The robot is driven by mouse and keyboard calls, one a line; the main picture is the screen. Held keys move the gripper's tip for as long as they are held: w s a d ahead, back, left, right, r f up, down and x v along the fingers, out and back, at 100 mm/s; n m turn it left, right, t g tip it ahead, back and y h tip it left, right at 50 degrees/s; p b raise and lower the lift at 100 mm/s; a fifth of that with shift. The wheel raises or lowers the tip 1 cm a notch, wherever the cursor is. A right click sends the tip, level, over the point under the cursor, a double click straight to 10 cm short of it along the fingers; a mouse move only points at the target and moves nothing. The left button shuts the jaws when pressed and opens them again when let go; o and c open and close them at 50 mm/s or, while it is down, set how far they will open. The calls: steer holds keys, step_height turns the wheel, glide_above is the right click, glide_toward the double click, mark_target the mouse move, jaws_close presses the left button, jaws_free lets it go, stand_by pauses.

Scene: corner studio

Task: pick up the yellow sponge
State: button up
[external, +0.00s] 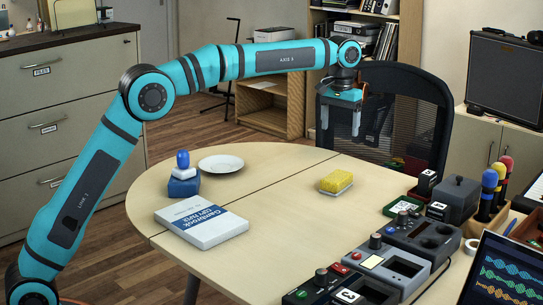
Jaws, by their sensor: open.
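The yellow sponge (336,182) lies flat on the light wooden table (280,235), right of the table's middle. It has a darker yellow-green side and a paler side. My gripper (340,133) hangs above the far edge of the table, pointing down. Its two fingers are apart with nothing between them. In the picture it is above the sponge, with a clear gap between them; how far behind the sponge it is I cannot tell exactly.
A white plate (221,164), a blue stamp-like object (183,178) and a white-blue book (201,221) are at the left. Dark control boxes (385,268) and a laptop (508,275) fill the right front. A black chair (405,115) stands behind. Table around the sponge is clear.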

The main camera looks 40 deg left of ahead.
glide_toward(337, 176)
step_height(337, 176, down, 5)
steer(key=shift+w+a+f, duration=0.1)
steer(key=shift+w+f, duration=0.05)
steer(key=shift+f, duration=2.65)
steer(key=c, duration=1.1)
